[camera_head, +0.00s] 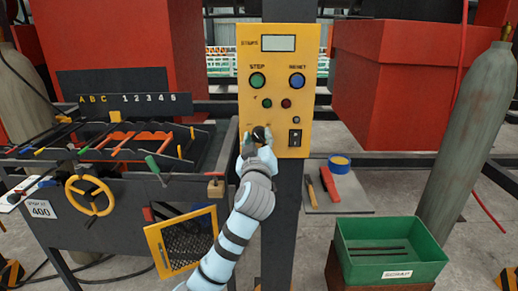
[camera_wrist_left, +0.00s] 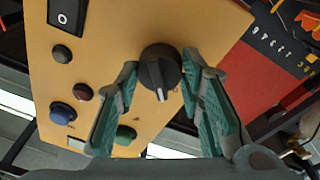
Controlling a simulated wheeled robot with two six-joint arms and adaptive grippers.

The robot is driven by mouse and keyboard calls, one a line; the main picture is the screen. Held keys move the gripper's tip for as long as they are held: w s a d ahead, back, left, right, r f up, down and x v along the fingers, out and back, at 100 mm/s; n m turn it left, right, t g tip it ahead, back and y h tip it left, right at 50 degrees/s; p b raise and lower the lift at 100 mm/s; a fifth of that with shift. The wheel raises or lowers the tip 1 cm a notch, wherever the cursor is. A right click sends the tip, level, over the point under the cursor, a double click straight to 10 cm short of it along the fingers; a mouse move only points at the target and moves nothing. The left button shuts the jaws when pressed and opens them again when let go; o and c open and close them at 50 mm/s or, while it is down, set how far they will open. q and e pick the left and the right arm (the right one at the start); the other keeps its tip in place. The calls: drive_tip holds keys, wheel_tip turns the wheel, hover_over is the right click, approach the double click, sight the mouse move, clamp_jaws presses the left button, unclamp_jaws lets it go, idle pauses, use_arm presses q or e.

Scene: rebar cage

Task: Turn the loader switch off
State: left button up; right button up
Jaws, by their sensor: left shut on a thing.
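The yellow control panel (camera_head: 247,98) stands upright on a post in the middle of the head view. A black rotary knob (camera_wrist_left: 158,66) with a white pointer mark sits on the panel. In the wrist view the mark points down toward my palm. A black rocker switch (camera_head: 295,138) is right of the gripper and shows in the wrist view (camera_wrist_left: 66,14). No loader label is readable. My right gripper is out of view.
The panel also has a green button (camera_head: 257,80), a blue button (camera_head: 297,80) and a display (camera_head: 278,43). A rack with levers and a yellow handwheel (camera_head: 71,196) is left. A green scrap bin (camera_head: 420,269) is lower right.

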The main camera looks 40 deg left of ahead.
use_arm(q)
drive_tip(key=shift+f+n+b, duration=0.1)
drive_tip(key=shift+n+b, duration=0.4)
drive_tip(key=shift+n, duration=0.3)
drive_tip(key=o, duration=1.2)
drive_tip(key=shift+w, duration=0.1)
drive_tip(key=shift+c, duration=0.2)
drive_tip(key=v, duration=1.2)
drive_tip(key=shift+d, duration=0.15)
drive_tip(key=shift+w, duration=0.1)
